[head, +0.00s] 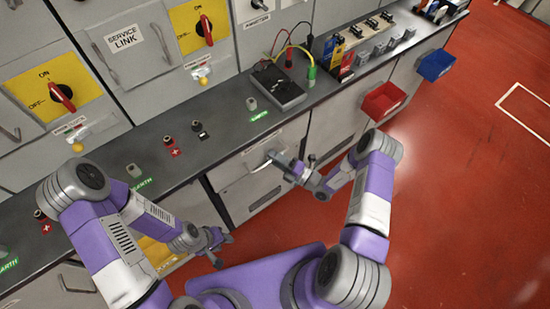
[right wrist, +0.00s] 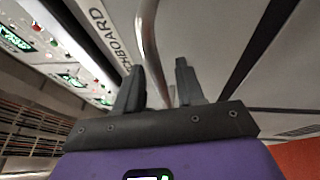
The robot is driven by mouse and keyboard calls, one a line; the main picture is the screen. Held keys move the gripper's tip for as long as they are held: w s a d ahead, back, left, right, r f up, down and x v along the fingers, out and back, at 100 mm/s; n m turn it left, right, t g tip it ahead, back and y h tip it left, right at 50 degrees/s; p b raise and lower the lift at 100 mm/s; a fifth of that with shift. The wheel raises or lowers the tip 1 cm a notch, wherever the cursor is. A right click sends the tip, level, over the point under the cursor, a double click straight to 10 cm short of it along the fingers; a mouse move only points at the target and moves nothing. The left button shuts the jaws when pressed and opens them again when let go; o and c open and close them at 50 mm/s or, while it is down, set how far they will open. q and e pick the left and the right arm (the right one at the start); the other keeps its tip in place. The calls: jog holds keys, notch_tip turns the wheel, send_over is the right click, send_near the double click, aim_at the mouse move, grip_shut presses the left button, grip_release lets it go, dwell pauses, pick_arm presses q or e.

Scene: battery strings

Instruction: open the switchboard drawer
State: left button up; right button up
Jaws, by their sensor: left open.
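The switchboard drawer is a light grey front (head: 240,194) under the dark counter, with a metal bar handle (head: 262,166). In the right wrist view the handle (right wrist: 149,35) is a curved bar beside a label partly reading "...HBOARD" (right wrist: 108,38). My right gripper (head: 279,160) is at the handle. In the right wrist view its fingers (right wrist: 160,78) stand apart with the bar running between them, nearer the left finger. I see a gap on the right side of the bar. The drawer looks closed. My left gripper (head: 222,250) is open and empty, low at the left.
The dark counter (head: 215,155) carries terminals, green EARTH labels and a black meter box (head: 278,87) with leads. A red bin (head: 383,101) and a blue bin (head: 436,65) hang on the front at the right. The red floor (head: 460,180) there is clear.

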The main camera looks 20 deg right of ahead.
grip_shut()
jog(key=shift+s, duration=0.15)
